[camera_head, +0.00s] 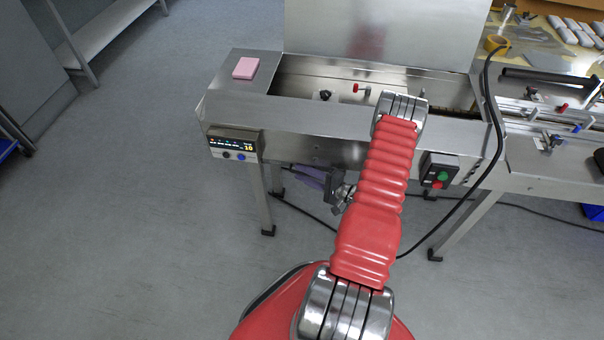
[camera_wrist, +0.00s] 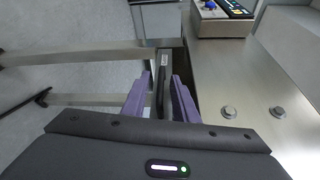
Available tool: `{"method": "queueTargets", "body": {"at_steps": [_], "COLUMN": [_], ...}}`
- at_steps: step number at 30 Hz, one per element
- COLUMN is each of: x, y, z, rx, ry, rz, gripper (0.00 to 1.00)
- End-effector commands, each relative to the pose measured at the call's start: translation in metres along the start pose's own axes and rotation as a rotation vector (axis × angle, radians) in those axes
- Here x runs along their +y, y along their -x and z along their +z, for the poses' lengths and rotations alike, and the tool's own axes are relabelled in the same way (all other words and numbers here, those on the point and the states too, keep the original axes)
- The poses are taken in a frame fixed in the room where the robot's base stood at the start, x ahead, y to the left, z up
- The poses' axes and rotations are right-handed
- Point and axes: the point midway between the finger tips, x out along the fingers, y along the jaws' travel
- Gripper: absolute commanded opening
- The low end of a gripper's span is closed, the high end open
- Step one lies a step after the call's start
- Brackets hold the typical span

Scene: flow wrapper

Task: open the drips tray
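My gripper (camera_wrist: 161,85) has two purple fingers that stand apart, one on each side of a dark narrow bar (camera_wrist: 160,92), which looks like a handle. I see a gap beside the bar and no clear grip on it. A narrow grey metal front with a small label (camera_wrist: 165,58), probably the drips tray, lies just beyond the fingertips. In the head view my gripper (camera_head: 306,175) is low under the machine's front, its purple fingers pointing left. The tray cannot be made out there, and my red arm covers part of the machine front.
The flow wrapper (camera_head: 300,118) stands on metal legs with its lid (camera_head: 380,30) raised. A control panel (camera_head: 233,144) and a green and red button box (camera_head: 438,172) are on its front. A pink block (camera_head: 246,68) lies on top. A black cable hangs at right. Floor at left is clear.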

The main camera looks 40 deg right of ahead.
Motion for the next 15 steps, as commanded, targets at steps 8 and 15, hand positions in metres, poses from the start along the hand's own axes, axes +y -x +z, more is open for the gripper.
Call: {"method": "queueTargets", "body": {"at_steps": [8, 15], "x": [0.0002, 0.0001], "y": [-0.0059, -0.0056], "z": [0.0, 0.0], "rx": [0.001, 0.001], "ry": [-0.001, -0.001], "rz": [0.0, 0.0], "gripper": [0.26, 0.17]}}
